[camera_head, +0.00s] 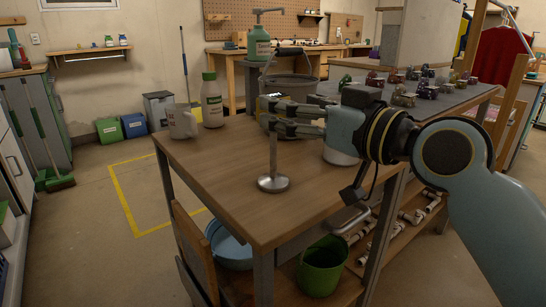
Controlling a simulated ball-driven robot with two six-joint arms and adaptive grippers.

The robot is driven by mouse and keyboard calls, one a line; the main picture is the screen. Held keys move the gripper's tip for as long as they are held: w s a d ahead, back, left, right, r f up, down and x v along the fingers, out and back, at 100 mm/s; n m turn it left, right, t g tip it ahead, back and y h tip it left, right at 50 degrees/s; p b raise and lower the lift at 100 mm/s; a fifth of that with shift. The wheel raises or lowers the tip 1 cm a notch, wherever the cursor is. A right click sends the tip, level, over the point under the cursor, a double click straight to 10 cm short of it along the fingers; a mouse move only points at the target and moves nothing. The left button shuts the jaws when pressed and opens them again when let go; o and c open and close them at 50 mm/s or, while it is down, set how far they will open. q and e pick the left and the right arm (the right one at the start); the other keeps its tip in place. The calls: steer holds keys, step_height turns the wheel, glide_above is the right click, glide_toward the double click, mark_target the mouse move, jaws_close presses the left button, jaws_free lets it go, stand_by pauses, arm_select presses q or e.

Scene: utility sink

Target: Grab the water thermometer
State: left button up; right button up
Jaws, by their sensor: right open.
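The fingers are open and hide the upper end of the rod. I cannot tell whether they touch it. My left gripper is out of view.
A grey bucket (292,88) and a green pump bottle (258,45) are behind the gripper. The table's front left is clear. A green bucket (322,268) is below.

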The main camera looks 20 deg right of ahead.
steer(key=shift+b+x, duration=0.45)
steer(key=shift+x, duration=2.25)
